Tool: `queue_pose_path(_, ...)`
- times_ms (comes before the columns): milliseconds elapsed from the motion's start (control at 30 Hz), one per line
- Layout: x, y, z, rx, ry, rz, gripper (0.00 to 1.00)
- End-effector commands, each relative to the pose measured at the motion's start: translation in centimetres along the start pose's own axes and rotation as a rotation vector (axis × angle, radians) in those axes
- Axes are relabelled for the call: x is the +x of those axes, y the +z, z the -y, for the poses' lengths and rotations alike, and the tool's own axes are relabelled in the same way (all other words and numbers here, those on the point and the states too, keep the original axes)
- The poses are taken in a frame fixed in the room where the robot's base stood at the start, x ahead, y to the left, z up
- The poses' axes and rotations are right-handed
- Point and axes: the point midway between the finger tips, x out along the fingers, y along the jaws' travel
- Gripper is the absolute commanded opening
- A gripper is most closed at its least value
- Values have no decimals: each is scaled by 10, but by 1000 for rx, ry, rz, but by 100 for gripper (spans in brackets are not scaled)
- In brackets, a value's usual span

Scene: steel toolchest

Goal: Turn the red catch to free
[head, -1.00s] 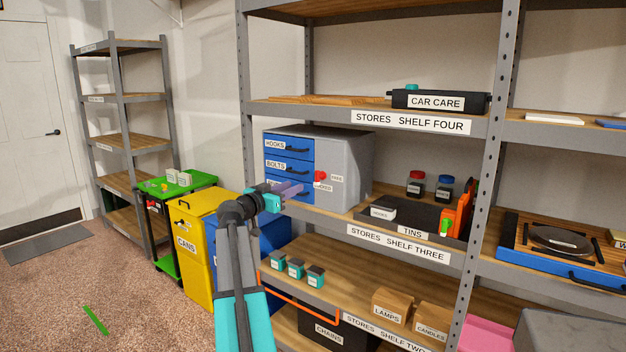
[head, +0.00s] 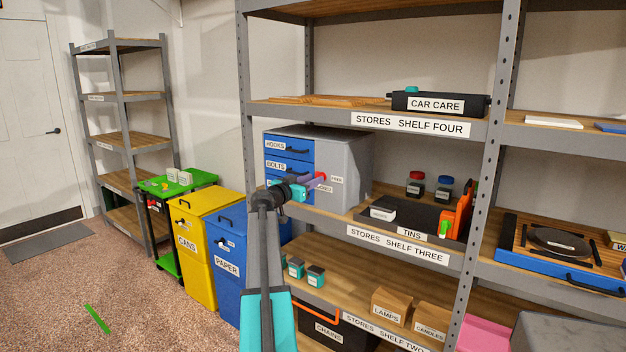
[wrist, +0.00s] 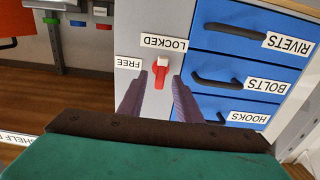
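The red catch (wrist: 160,76) is on the grey side of the steel toolchest (head: 345,158). In the wrist view its white end lies by the LOCKED label (wrist: 165,42); the FREE label (wrist: 129,63) is to its left. In the head view the catch (head: 322,176) is partly hidden by my gripper (head: 315,183). My gripper is open, with its purple fingers at either side of the catch in the wrist view (wrist: 159,80). I cannot tell whether they touch it.
Blue drawers (wrist: 245,85) marked RIVETS, BOLTS and HOOKS are right of the catch in the wrist view. A black TINS tray (head: 400,226) stands on the shelf right of the chest. Yellow (head: 195,250) and blue (head: 229,275) bins stand lower left.

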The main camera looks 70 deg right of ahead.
Motion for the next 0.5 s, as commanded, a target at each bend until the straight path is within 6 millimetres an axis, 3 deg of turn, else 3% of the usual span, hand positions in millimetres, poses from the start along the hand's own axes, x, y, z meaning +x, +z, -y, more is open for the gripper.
queue_pose_path(167,10,0,0,0,0,0,31)
queue_pose_path(500,10,0,0,0,0,0,30)
